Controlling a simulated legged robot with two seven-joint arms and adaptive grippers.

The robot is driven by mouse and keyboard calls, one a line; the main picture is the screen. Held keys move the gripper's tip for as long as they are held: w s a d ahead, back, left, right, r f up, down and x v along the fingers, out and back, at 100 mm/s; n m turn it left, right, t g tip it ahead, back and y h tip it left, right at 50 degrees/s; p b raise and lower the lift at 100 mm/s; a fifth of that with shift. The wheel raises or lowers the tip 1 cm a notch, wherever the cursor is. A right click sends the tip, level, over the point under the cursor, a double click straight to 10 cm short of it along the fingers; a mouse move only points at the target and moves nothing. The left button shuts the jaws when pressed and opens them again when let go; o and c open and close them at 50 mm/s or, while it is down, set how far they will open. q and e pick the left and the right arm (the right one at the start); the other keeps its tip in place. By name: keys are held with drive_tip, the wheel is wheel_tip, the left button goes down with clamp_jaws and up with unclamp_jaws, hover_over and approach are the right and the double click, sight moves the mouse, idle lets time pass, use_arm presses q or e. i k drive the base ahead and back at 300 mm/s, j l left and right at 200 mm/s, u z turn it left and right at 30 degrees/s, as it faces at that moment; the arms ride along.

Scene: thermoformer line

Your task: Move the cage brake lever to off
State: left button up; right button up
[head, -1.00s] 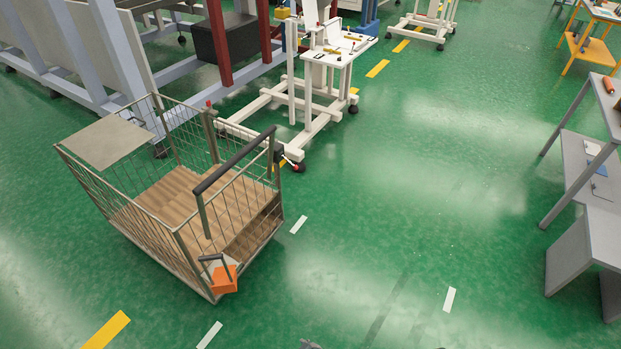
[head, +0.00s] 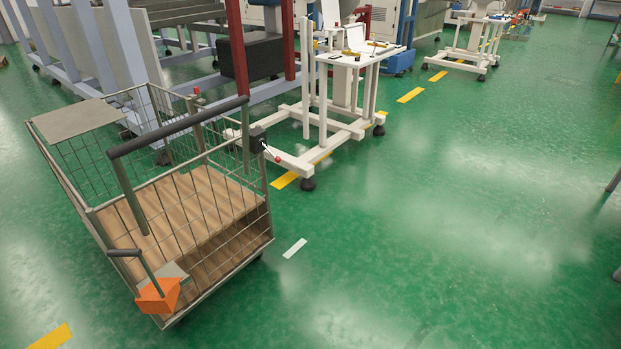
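The wire cage cart (head: 215,185) stands at the left on the green floor, with a wooden base and a dark push bar (head: 180,127) across its near end. A black box (head: 257,140) sits on the cart's right near post. A thin lever with a red knob (head: 277,158) sticks out from it, sloping down to the right; it looks like the brake lever. An orange block (head: 158,296) with a dark-gripped handle (head: 124,253) is at the cart's low near corner. Neither of my grippers is in view.
A white wheeled stand (head: 345,125) with small items on top is just behind the cart's right side. Blue-grey frames (head: 130,60) stand behind the cart. The floor (head: 430,240) in front and to the right is clear. A dark leg (head: 614,181) shows at the right edge.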

sight(278, 159)
drive_tip(key=i+z, duration=0.25)
drive_tip(key=i, duration=0.35)
drive_tip(key=i+z, duration=0.25)
drive_tip(key=i, duration=0.4)
drive_tip(key=i+j+z, duration=0.25)
drive_tip(key=i, duration=0.35)
